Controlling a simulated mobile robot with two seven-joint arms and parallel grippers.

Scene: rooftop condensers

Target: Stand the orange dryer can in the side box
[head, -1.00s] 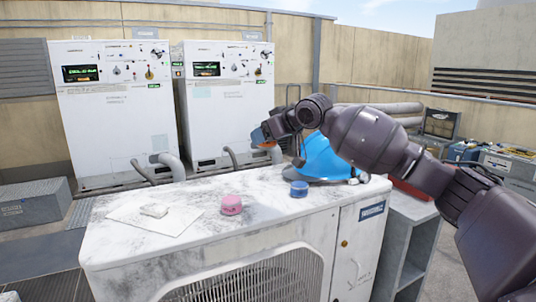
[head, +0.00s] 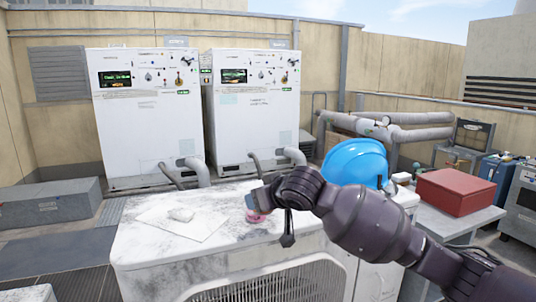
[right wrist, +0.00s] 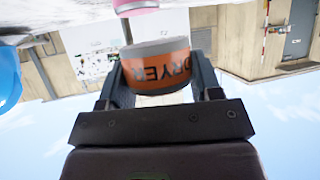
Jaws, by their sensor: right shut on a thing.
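The orange dryer can (right wrist: 158,68), with a grey top band and the word DRYER upside down, is between the fingers of my right gripper (right wrist: 160,82) in the right wrist view. The gripper is shut on it. In the head view my right gripper (head: 257,197) is over the white condenser top, in front of the pink can (head: 256,216), and the orange can cannot be made out. A red box (head: 455,193) sits on a grey stand (head: 470,222) at the right; I cannot tell if it is the side box. My left gripper is not in view.
A blue helmet (head: 355,163) stands behind my right arm. A white sheet (head: 190,224) with a small pale item lies on the condenser top (head: 145,248) at the left. The pink can also shows in the right wrist view (right wrist: 135,6). Two white cabinets stand behind.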

